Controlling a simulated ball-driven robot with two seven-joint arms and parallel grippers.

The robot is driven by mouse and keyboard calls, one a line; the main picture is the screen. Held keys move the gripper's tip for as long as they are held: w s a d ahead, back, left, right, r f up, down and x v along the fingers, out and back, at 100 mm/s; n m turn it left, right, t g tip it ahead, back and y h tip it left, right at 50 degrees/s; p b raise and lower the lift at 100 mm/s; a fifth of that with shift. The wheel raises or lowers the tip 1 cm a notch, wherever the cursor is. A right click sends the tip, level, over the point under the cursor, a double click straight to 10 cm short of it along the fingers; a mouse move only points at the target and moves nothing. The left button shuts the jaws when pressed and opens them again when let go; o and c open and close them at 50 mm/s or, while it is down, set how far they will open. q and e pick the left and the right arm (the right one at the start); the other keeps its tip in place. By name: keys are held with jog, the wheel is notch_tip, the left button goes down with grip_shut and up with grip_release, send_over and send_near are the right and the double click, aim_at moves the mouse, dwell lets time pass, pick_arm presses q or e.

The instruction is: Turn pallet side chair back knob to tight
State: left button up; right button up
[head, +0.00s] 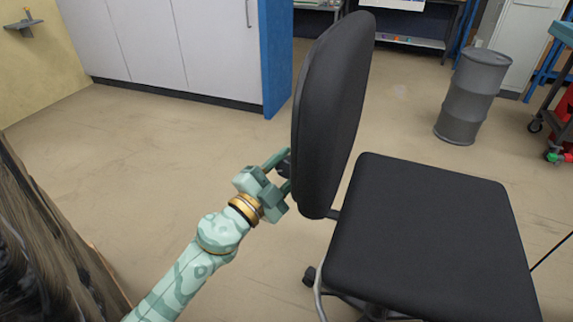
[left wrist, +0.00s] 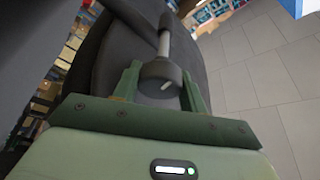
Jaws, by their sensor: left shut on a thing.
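A black office chair stands on the floor, with its tall backrest (head: 335,95) upright and its flat seat (head: 430,225) to the right. My left gripper (head: 280,172) is at the rear face of the backrest, on its left side. The dark round knob (left wrist: 161,80) sits between the two green fingers of my left gripper (left wrist: 160,88) in the left wrist view, with a short white mark on its face. The gripper is shut on the knob. In the head view the knob (head: 284,166) is mostly hidden by the fingers. My right gripper is not in view.
Dark wrapped material (head: 40,240) stands close at the left edge. A white cabinet (head: 170,45) with a blue end panel is at the back left. A grey drum (head: 472,95) stands at the back right, near a cart (head: 562,85). The floor between is clear.

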pick_arm(q)
jog(key=m+p, duration=0.2)
jog(key=m+g+p, duration=0.1)
jog(key=m+p, duration=0.1)
jog(key=shift+r+g, duration=0.3)
jog(key=shift+f+m+g+p, duration=0.2)
jog(key=shift+m+g+p, duration=0.2)
jog(key=shift+m+p, duration=0.45)
jog(key=shift+f, duration=0.1)
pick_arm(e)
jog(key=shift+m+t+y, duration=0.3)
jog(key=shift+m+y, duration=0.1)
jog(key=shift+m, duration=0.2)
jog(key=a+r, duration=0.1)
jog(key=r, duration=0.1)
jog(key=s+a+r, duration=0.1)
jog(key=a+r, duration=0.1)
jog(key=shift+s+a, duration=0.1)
pick_arm(q)
jog(key=o, duration=1)
jog(key=p+v, duration=0.3)
jog(key=v, duration=1.3)
jog(key=shift+s, duration=0.2)
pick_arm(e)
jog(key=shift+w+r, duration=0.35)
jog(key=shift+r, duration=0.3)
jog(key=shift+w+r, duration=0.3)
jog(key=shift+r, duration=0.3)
